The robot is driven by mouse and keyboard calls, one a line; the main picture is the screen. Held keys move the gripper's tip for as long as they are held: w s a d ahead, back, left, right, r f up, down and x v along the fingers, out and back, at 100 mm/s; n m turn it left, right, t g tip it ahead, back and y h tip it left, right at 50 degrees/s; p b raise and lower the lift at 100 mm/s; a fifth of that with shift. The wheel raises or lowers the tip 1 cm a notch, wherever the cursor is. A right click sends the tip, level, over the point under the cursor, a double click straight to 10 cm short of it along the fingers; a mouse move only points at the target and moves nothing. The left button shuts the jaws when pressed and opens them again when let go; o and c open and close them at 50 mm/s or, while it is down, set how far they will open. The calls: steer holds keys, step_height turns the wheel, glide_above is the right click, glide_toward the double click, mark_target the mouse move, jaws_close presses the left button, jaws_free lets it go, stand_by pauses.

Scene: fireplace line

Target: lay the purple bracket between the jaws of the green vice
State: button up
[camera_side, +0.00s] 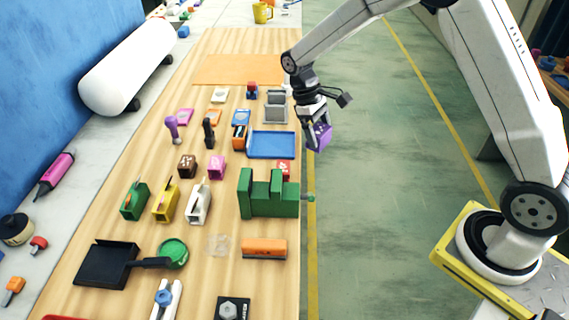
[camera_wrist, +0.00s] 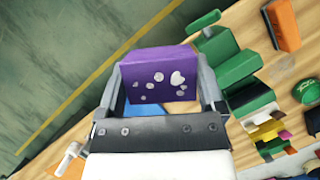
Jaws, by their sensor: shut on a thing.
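The purple bracket (camera_side: 320,136) is held in my gripper (camera_side: 314,122), off the right edge of the wooden table and above the green floor. In the wrist view the purple bracket (camera_wrist: 158,76) fills the space between the two grey fingers of my gripper (camera_wrist: 160,88), and its near face has white spots. The green vice (camera_side: 268,196) stands at the table's right edge, below my gripper in the side picture, with a handle sticking out to the right. In the wrist view the vice (camera_wrist: 232,68) is to the right of the bracket, partly covered by a finger.
A blue tray (camera_side: 272,145) and grey bins (camera_side: 275,108) lie beside my gripper. An orange brush-like block (camera_side: 264,248) is in front of the vice. Tape dispensers (camera_side: 166,202) stand to its left. The floor right of the table is clear.

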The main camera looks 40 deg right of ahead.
steer(key=w+a+n+h, duration=0.1)
steer(key=w+a+n, duration=0.1)
steer(key=a, duration=0.5)
steer(key=w+a+n+t+h, duration=0.1)
steer(key=a+n, duration=0.3)
steer(key=a, duration=0.4)
steer(key=shift+w+r, duration=0.4)
steer(key=shift+w, duration=0.35)
steer(key=shift+f, duration=0.15)
glide_above(261, 190)
steer(key=shift+d+f, duration=0.1)
steer(key=shift+f, duration=2.15)
steer(key=shift+f, duration=2.5)
steer(key=o, duration=1)
steer(key=shift+o, duration=0.2)
